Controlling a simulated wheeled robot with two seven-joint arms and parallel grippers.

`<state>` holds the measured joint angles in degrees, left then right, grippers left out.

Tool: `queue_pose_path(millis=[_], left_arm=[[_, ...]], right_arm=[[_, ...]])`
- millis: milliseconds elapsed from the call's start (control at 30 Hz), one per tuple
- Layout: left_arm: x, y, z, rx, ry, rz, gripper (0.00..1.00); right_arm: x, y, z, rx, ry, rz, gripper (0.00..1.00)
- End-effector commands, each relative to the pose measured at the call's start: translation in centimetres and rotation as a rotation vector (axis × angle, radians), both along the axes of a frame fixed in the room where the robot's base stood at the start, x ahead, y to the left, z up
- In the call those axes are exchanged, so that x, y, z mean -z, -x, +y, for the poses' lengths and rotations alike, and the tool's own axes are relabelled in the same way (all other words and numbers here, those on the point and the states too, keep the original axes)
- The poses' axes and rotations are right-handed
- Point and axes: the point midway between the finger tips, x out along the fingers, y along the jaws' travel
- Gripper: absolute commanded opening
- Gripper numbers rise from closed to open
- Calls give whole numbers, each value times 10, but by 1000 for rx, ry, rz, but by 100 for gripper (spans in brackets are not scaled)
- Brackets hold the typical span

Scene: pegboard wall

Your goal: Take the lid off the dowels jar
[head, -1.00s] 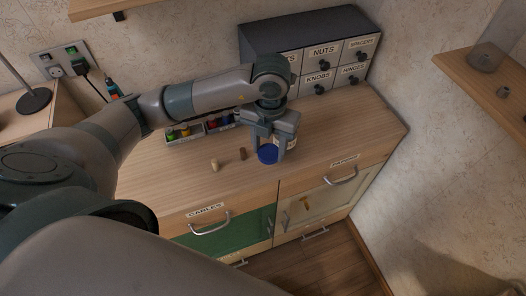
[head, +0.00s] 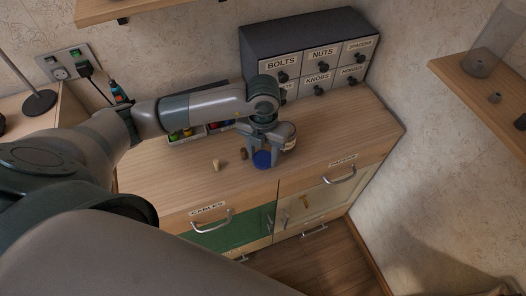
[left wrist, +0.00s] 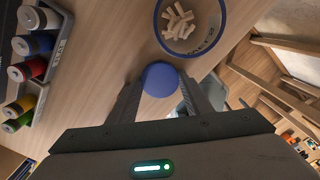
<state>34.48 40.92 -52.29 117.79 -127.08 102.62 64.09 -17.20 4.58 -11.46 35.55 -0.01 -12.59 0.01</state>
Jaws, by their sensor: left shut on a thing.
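The dowels jar (head: 289,136) stands on the wooden counter, partly hidden behind my left gripper in the head view. In the left wrist view the jar (left wrist: 191,45) is uncovered and several pale dowels (left wrist: 178,22) show inside it. My left gripper (head: 264,148) is shut on the round blue lid (head: 262,159), just in front and to the left of the jar. In the left wrist view the lid (left wrist: 160,79) sits between the two fingertips, apart from the jar's mouth. I cannot tell whether the lid touches the counter. My right gripper is not in view.
A pale peg (head: 215,165) and a brown peg (head: 243,154) stand on the counter (head: 330,145) left of the lid. A labelled drawer cabinet (head: 310,50) stands at the back. The counter is clear to the right.

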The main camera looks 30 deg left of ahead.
Motion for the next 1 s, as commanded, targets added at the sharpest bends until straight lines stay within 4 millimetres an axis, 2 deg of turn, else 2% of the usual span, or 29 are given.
queue_pose_path(millis=[400,433,467,900,1000], left_arm=[[6,0,0,0,0,0,18],[5,0,0,0,0,0,50],[4,0,0,0,0,0,53],[0,0,0,0,-1,0,53],[-5,-1,0,1,0,-2,53]], right_arm=[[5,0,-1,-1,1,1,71],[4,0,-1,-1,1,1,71],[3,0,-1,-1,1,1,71],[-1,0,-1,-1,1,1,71],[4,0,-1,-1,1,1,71]])
